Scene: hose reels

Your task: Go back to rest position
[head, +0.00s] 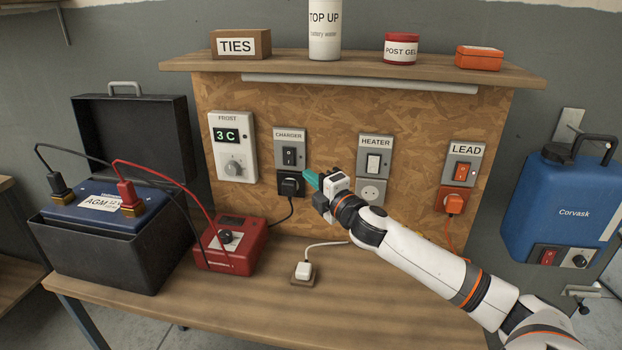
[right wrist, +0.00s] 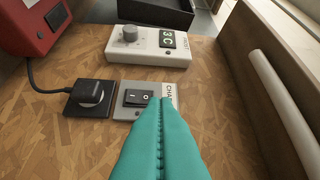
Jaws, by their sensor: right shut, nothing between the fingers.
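My right gripper (head: 311,178) is shut and empty, with its teal fingers pointing left in front of the wooden board. In the head view it is just right of the CHARGER switch (head: 290,155) and its black plug (head: 290,184). In the right wrist view the teal fingertips (right wrist: 160,103) are pressed together and overlap the edge of the CHARGER plate (right wrist: 138,97). I cannot tell whether they touch it. The HEATER switch (head: 374,163) and its empty socket (head: 371,191) are right of the gripper, close to my wrist. My left gripper is not in view.
A red charger (head: 231,247) sits on the bench (head: 200,308), clipped to a blue battery (head: 92,207) in a black case. A white plug (head: 303,270) lies in front. The orange LEAD plug (head: 454,204) and blue Corvask tank (head: 562,200) are right. A shelf (head: 350,68) overhangs the board.

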